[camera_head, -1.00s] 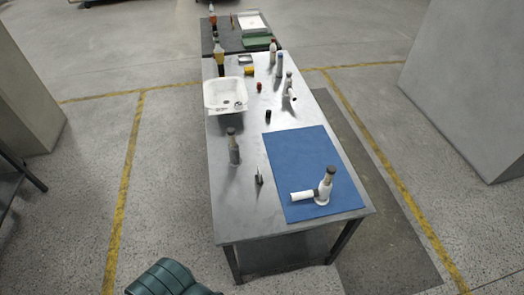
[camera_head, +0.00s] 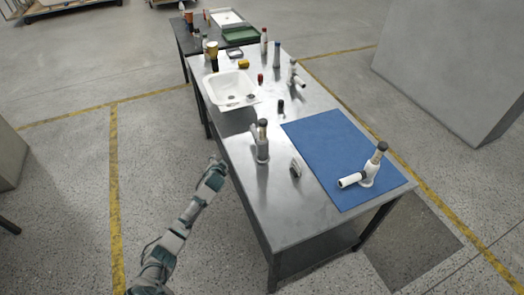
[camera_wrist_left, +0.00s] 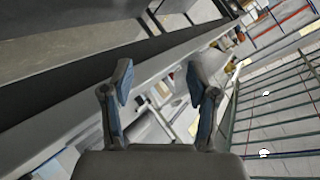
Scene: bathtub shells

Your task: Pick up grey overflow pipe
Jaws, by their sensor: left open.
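The grey overflow pipe (camera_head: 262,148), with a dark top, stands upright on the metal table near its left edge in the head view. My left gripper (camera_head: 217,166) is left of the pipe and apart from it, off the table's left edge. In the left wrist view my left gripper (camera_wrist_left: 160,80) is open, with nothing between its fingers. I cannot make out the grey pipe for certain in that tilted view. My right gripper is in neither current view.
A blue mat (camera_head: 320,135) holds a white pipe fitting (camera_head: 369,172). A white basin (camera_head: 230,88) and several bottles and small parts stand farther back on the metal table (camera_head: 290,215). A small grey part (camera_head: 295,167) lies right of the grey pipe.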

